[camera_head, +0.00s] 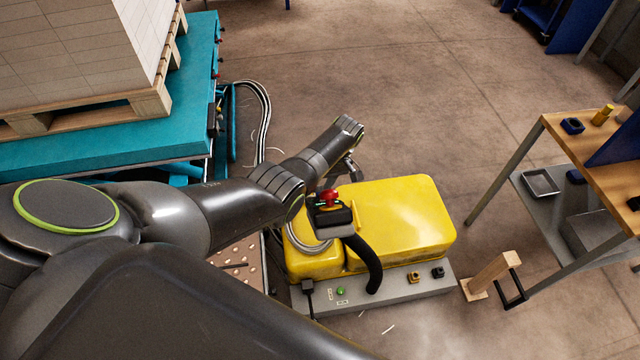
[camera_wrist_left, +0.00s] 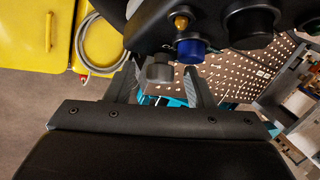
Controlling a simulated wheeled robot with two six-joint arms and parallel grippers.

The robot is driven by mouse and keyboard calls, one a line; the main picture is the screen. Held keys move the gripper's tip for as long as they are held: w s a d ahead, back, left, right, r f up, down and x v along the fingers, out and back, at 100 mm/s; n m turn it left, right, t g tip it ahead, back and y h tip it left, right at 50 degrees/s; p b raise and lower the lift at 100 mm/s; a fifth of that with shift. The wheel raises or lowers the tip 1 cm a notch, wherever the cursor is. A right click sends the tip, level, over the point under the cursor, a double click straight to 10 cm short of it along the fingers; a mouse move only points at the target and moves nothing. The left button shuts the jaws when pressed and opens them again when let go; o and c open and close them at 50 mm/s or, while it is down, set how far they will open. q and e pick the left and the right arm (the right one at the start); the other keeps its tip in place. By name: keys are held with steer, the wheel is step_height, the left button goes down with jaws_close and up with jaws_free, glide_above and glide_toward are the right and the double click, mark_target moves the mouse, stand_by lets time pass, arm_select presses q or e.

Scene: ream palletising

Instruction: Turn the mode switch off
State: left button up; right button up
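A black control box (camera_head: 330,216) with a red mushroom button (camera_head: 329,197) stands on the yellow machine (camera_head: 400,215) in the head view. In the left wrist view its black panel (camera_wrist_left: 220,14) carries a yellow-tipped part (camera_wrist_left: 181,22), a blue button (camera_wrist_left: 192,49) and a grey knob (camera_wrist_left: 159,69), which may be the mode switch. My left gripper (camera_head: 352,168) is behind the box, partly hidden. In the wrist view its two fingers (camera_wrist_left: 162,84) are apart, with the grey knob between them; I cannot tell whether they touch it. My right gripper is out of view.
A loaded wooden pallet (camera_head: 85,117) stands on a teal platform (camera_head: 110,150) at the left. A wooden-topped bench (camera_head: 570,150) stands at the right, with a wooden post (camera_head: 490,272) near it. A coiled grey cable (camera_wrist_left: 100,45) hangs beside the panel. Open floor lies behind the machine.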

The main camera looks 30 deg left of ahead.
arm_select(q)
steer(key=p+v, duration=0.1)
steer(key=v, duration=1.6)
steer(key=shift+d+r, duration=0.15)
steer(key=shift+r, duration=0.05)
steer(key=shift+f, duration=0.15)
